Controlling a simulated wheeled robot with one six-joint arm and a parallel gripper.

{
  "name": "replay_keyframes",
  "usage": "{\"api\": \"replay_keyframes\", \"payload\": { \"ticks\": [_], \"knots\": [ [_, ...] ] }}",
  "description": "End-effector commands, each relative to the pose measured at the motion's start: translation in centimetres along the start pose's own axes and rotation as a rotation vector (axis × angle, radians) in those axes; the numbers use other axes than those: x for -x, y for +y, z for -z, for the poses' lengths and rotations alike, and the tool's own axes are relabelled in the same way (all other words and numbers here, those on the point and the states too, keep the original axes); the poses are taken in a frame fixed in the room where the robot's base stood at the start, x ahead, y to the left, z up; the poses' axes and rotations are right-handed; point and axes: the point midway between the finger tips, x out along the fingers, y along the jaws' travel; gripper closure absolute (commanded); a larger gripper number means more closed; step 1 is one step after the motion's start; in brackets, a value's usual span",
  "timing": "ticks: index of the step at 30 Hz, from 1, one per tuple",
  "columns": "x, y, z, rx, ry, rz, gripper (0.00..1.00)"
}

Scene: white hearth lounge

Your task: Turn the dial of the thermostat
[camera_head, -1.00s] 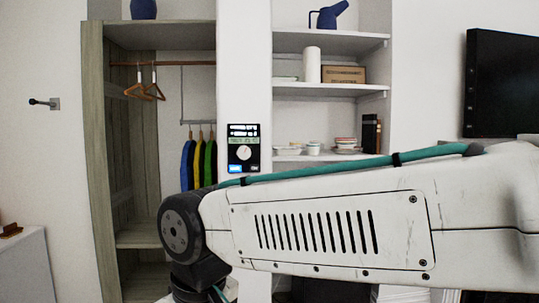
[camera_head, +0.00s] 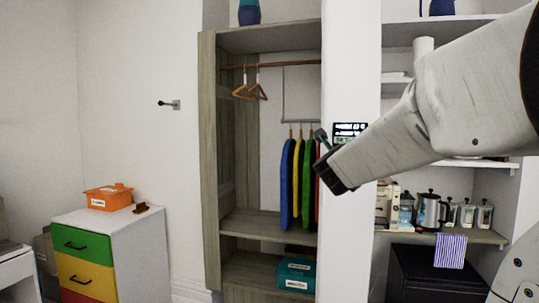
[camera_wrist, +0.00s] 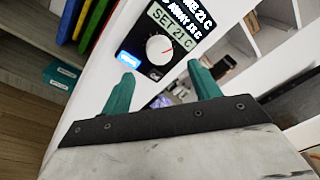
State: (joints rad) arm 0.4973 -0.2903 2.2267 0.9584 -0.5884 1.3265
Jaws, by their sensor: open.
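The thermostat (camera_wrist: 168,35) is a black panel on a white wall pillar. In the wrist view it has a round white dial (camera_wrist: 159,49) with a red mark, a display reading "SET 21 C", and a lit blue patch at its lower left. In the head view only the top of the thermostat (camera_head: 350,129) shows; my arm hides the rest. My gripper (camera_wrist: 160,90) has two green fingers spread apart with nothing between them. The dial lies ahead of the gap between the fingertips, and the fingers look apart from it. In the head view my gripper is largely hidden by my arm.
An open wardrobe (camera_head: 209,160) with coloured garments (camera_head: 298,180) stands left of the pillar. Shelves with a kettle (camera_head: 430,211) and jars are to the right. A drawer unit (camera_head: 135,240) with an orange box (camera_head: 108,197) stands at far left.

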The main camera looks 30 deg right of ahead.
Motion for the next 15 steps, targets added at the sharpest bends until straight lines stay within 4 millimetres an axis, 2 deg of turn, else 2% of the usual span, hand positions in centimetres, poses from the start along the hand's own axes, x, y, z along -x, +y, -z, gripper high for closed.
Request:
{"api": "replay_keyframes", "payload": {
  "ticks": [9, 15],
  "knots": [
    [-5.0, 0.1, 0.1, 0.004, 0.001, -0.002, 0.38],
    [-6.8, 0.1, 0.0, 0.005, 0.000, -0.001, 0.38]
  ]
}}
